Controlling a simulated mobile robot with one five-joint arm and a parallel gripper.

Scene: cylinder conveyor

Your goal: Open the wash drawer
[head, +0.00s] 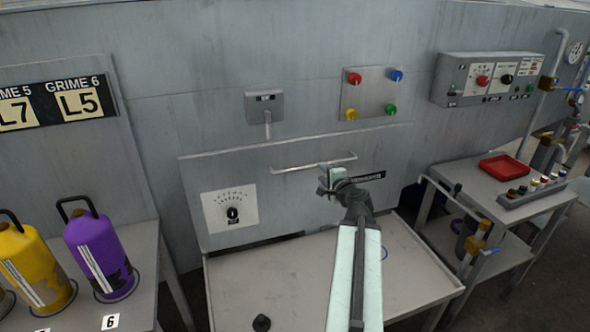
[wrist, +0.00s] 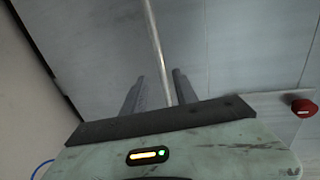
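The wash drawer seems to be the wide grey front panel (head: 290,205) low on the wall, with a dial plate reading 0 at its left. It looks shut. A thin horizontal bar handle (head: 300,166) runs across its upper part. My gripper (head: 328,180) is at the right part of this handle, partly covering a black label (head: 368,177). In the wrist view the handle bar (wrist: 155,45) runs between the two grey fingers of my gripper (wrist: 159,90). The fingers stand apart, with gaps beside the bar. Contact with the bar cannot be told.
A bare grey table (head: 265,285) stands below the panel, with a small black knob (head: 261,323) on it. A button panel (head: 370,94) and a lever box (head: 264,106) are above. Yellow (head: 28,265) and purple (head: 100,255) cylinders stand left. A side table with a red tray (head: 504,167) stands right.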

